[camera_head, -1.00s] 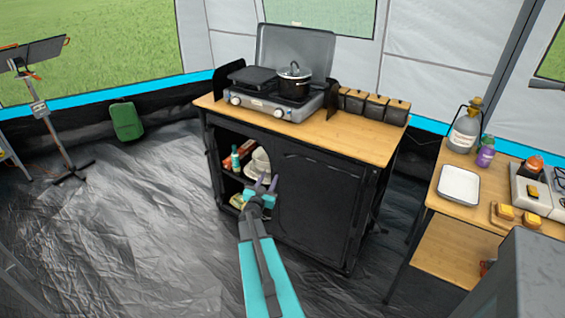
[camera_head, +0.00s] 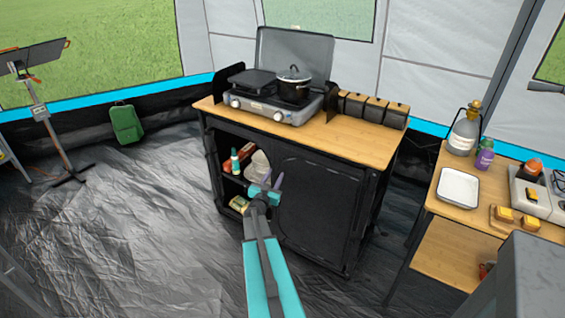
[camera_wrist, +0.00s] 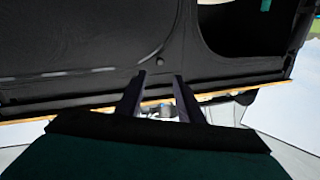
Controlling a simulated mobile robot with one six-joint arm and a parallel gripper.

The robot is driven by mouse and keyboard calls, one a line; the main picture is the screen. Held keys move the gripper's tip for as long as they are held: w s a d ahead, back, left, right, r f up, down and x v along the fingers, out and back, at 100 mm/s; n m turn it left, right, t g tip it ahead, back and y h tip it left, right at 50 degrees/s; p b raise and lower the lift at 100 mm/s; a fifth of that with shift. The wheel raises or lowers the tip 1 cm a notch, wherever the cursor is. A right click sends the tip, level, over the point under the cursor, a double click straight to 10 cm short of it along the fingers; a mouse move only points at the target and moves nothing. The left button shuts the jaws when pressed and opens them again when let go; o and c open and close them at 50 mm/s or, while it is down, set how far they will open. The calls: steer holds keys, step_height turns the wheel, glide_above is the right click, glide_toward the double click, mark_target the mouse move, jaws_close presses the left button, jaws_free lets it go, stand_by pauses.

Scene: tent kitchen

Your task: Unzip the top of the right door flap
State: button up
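The right door flap (camera_head: 317,205) is the black fabric panel on the right of the cabinet front in the head view. It hangs closed, with a curved seam along its top; I cannot make out a zipper pull. In the wrist view the black cabinet front (camera_wrist: 90,45) appears inverted, its wooden top edge (camera_wrist: 262,88) below. My gripper (camera_head: 266,187) is in front of the cabinet, by the flap's left side and the open left compartment. In the wrist view my gripper (camera_wrist: 160,90) has its two fingers apart with nothing visible between them.
The left compartment (camera_head: 226,180) is open and holds food items and dishes. A stove (camera_head: 278,107) with a pot (camera_head: 293,85) and several dark canisters (camera_head: 375,108) stand on the countertop. A wooden side table (camera_head: 450,262) stands at right.

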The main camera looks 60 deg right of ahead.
mark_target(283, 160)
steer(key=shift+p+x, duration=1.3)
steer(key=shift+x, duration=4.2)
